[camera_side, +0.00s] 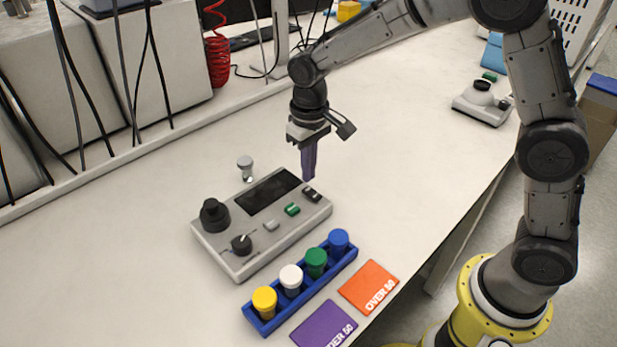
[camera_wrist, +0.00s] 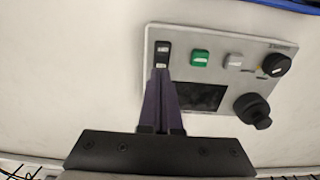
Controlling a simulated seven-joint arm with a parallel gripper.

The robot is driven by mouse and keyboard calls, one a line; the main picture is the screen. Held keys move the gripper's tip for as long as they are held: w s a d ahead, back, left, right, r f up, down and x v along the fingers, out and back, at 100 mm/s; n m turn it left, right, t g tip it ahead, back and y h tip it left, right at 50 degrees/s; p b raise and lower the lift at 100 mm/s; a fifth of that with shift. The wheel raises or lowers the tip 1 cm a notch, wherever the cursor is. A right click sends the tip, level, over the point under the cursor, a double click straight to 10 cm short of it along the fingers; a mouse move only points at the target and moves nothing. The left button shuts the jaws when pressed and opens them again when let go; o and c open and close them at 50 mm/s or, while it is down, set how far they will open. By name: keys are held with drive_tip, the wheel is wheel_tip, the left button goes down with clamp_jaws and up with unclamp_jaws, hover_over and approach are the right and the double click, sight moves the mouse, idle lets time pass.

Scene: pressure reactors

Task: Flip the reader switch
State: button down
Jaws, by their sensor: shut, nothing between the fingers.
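The reader (camera_side: 224,245) is a light grey box on the white bench, with a dark screen (camera_side: 268,192), a green button, a pale button and black knobs. Its black rocker switch (camera_side: 312,195) sits at the panel's right end in the side view. In the wrist view the switch (camera_wrist: 163,54) is at the panel's upper left. My gripper (camera_side: 307,178) points down with its purple fingers closed together and empty. The fingertips (camera_wrist: 160,72) appear right at the near end of the switch; I cannot tell whether they touch it.
A blue rack (camera_side: 264,327) with yellow, white, green and blue capped vials stands in front of the reader. Orange (camera_side: 369,287) and purple (camera_side: 324,326) cards lie beside it. A small metal post (camera_side: 246,166) stands behind the reader. Another grey device (camera_side: 483,102) is at the far right.

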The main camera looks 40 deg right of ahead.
sight(309, 190)
drive_tip(key=shift+f, duration=1.4)
drive_tip(key=shift+w+f+g, duration=0.15)
drive_tip(key=shift+f+g, duration=0.05)
drive_tip(key=shift+g, duration=0.1)
drive_tip(key=shift+s, duration=0.2)
drive_tip(key=shift+s+r, duration=0.25)
drive_tip(key=shift+s, duration=0.4)
wheel_tip(309, 190, up, 14)
drive_tip(key=w, duration=0.2)
drive_tip(key=shift+w, duration=0.3)
drive_tip(key=shift+f, duration=0.1)
